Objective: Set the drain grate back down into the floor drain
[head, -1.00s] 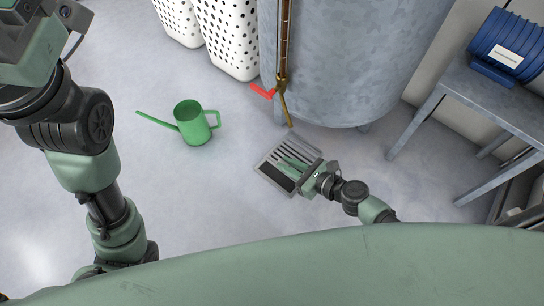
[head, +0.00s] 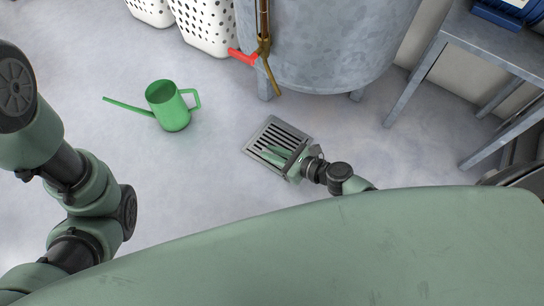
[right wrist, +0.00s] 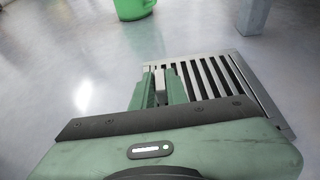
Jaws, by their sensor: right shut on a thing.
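The drain grate (head: 284,137) is a grey slotted metal square. It lies about level and lined up within the pale metal rim of the floor drain (head: 256,132); I cannot tell whether it is fully seated. My right gripper (head: 276,156) reaches over its near side and is shut on it. In the right wrist view, the green fingers (right wrist: 164,80) close on a small grey piece at the grate's left part, and the dark slots (right wrist: 217,78) run to the right. The gripper hides the near part of the grate. My left arm shows at the left, but its gripper is out of view.
A green watering can (head: 171,108) stands on the floor to the left. A galvanized tank (head: 325,45) with a brass pipe and red valve handle (head: 242,56) stands behind the drain. White perforated baskets (head: 207,28) and a grey metal bench (head: 470,60) flank it.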

